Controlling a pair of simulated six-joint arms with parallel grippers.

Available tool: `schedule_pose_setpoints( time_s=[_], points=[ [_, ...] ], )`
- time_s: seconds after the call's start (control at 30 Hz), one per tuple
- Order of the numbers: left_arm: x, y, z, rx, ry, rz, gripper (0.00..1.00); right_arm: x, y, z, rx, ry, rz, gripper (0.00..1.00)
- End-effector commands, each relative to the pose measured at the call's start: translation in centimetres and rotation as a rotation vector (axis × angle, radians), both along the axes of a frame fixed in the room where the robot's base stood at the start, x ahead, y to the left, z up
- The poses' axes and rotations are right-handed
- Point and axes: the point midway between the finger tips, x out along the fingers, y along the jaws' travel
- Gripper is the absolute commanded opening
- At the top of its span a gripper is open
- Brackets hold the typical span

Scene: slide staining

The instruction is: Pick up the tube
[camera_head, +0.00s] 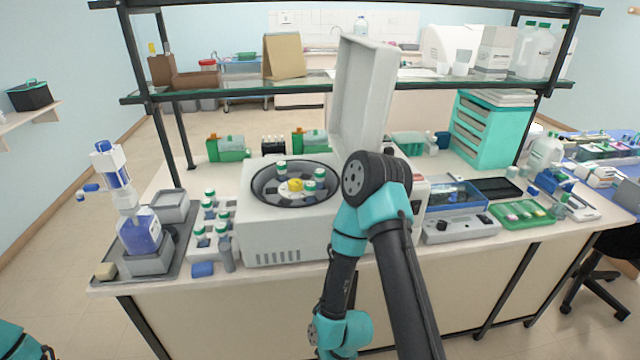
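Several white tubes with green caps stand in a pale rack (232,214) left of the centrifuge; one tube (200,236) is at its front left. The white centrifuge (280,235) has its lid (362,90) raised. Its round rotor (265,190) holds a few green-capped tubes, one at the back left (282,172), around a yellow hub (296,184). My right arm stands in front of the centrifuge's right side and covers part of it; its gripper does not show. Only a bit of my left arm shows at the bottom left corner, without its gripper.
A grey tray (118,273) with a blue-liquid bottle (140,232) is at the bench's left. A blue box (455,197), a green tray (522,215) and a teal drawer unit (490,130) are at the right. A shelf (230,92) spans the back above the bench.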

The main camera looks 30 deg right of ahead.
Motion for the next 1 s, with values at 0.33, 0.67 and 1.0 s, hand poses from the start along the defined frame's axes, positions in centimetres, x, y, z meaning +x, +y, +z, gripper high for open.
schedule_pose_setpoints(
  time_s=[0.33,0.67,1.0],
  points=[
    [0.00,0.00,0.00,0.000,0.000,0.000,0.00,0.00,0.00,0.00,0.000,0.000,0.000,0.00],
    [0.00,0.00,0.00,0.000,0.000,0.000,0.00,0.00,0.00,0.00,0.000,0.000,0.000,0.20],
    [0.00,0.00,0.00,0.000,0.000,0.000,0.00,0.00,0.00,0.00,0.000,0.000,0.000,0.53]
  ],
)
